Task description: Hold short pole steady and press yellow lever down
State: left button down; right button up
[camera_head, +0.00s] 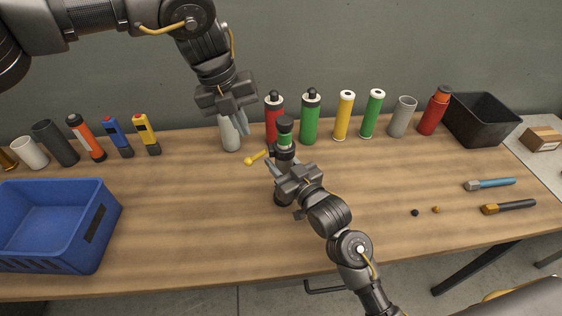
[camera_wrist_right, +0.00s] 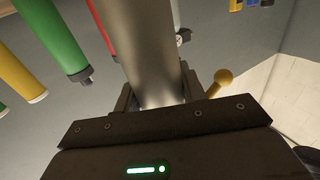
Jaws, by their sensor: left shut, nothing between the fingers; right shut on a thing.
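The short pole (camera_head: 284,141) stands upright on the table, dark with a green band and a black top. Its grey shaft (camera_wrist_right: 152,45) fills the middle of the right wrist view. The yellow lever (camera_head: 255,157) sticks out from the pole to the left, ending in a round knob; the knob also shows in the wrist view (camera_wrist_right: 223,77). My right gripper (camera_head: 277,171) is shut on the pole, with a finger on each side of the shaft. My left gripper (camera_head: 242,129) is shut and empty, pointing down above the lever and apart from it.
Several cylinders line the back, including a grey one (camera_head: 230,136) behind my left gripper, a red one (camera_head: 274,112) and a green one (camera_head: 310,120). A blue crate (camera_head: 50,250) sits at left, a black bin (camera_head: 482,121) at right. The table's middle left is clear.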

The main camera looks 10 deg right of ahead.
pick_arm(q)
jog(key=shift+d+v, duration=0.25)
jog(key=shift+v, duration=0.7)
jog(key=shift+d+v, duration=0.2)
jog(key=shift+v, duration=0.8)
jog(key=shift+a+r, duration=0.1)
jog(key=a, duration=0.5)
jog(key=shift+w+a, duration=0.2)
jog(key=shift+a, duration=0.15)
pick_arm(e)
jog(key=o, duration=1.3)
